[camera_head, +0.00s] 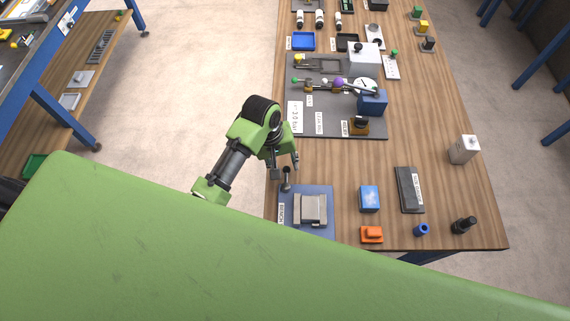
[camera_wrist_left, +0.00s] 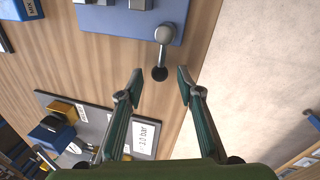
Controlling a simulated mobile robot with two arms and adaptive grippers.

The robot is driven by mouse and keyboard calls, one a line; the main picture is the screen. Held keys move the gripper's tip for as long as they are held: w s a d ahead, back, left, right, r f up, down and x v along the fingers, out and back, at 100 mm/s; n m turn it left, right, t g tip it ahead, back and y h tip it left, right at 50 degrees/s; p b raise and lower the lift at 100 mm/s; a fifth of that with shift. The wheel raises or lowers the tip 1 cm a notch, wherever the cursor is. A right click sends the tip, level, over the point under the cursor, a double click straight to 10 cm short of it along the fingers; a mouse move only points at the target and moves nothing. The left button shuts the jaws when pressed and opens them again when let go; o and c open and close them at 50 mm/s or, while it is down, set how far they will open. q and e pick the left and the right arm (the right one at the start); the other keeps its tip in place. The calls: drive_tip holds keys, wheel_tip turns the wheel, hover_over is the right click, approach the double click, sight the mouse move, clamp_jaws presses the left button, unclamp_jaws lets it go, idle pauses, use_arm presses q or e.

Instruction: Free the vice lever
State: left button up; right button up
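The grey vice (camera_head: 310,209) sits on a blue base plate (camera_head: 324,192) near the front left of the workbench. Its lever (camera_head: 286,184) sticks out at the plate's upper left corner. In the left wrist view the lever (camera_wrist_left: 164,48) has a rounded grey head over the blue plate (camera_wrist_left: 120,25) and a black end (camera_wrist_left: 159,73). My left gripper (camera_head: 284,170) is above the lever at the table's left edge. In the left wrist view it (camera_wrist_left: 160,82) is open, its fingers apart on either side of the black end. No contact is visible. My right gripper is not in view.
A dark grey board (camera_head: 335,126) with a gauge and labelled fittings lies beyond the left gripper. A blue block (camera_head: 369,198), an orange block (camera_head: 372,234) and a black tray (camera_head: 409,189) lie right of the vice. Bare wood is between the board and the vice.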

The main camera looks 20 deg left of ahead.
use_arm(q)
drive_tip(key=shift+d+f, duration=0.15)
drive_tip(key=shift+f, duration=0.55)
clamp_jaws()
